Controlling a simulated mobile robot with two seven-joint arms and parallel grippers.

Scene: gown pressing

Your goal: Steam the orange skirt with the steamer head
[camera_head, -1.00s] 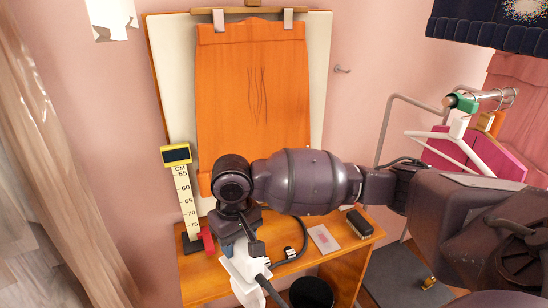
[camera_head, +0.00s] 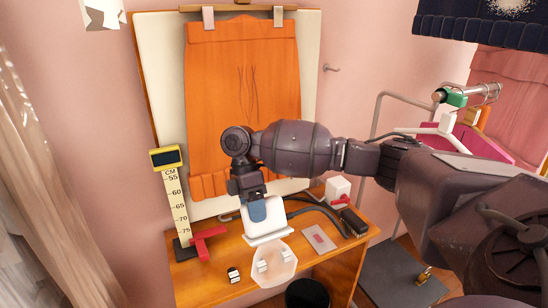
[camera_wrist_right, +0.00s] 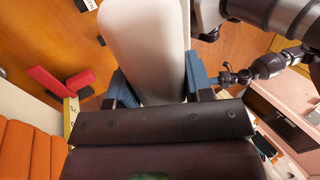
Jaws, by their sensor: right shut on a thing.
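The orange skirt (camera_head: 240,90) hangs flat from two clips against a pale upright board, with dark crease lines at its middle and a ruffled hem. My right gripper (camera_head: 258,210) is below the hem, above the desk. It is shut on the white steamer head (camera_head: 268,234), which is apart from the skirt and points down. In the right wrist view the steamer head (camera_wrist_right: 145,45) sits between the blue fingers. A pale translucent rounded shape (camera_head: 273,263) shows just below the head; I cannot tell what it is. My left gripper is not in view.
A measuring post (camera_head: 176,205) with a yellow display and a red piece stand at the left of the wooden desk (camera_head: 205,280). A dark hose, a white box with red (camera_head: 338,190), a brush (camera_head: 354,221) and a card (camera_head: 319,239) lie right. A hanger rack (camera_head: 470,92) stands farther right.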

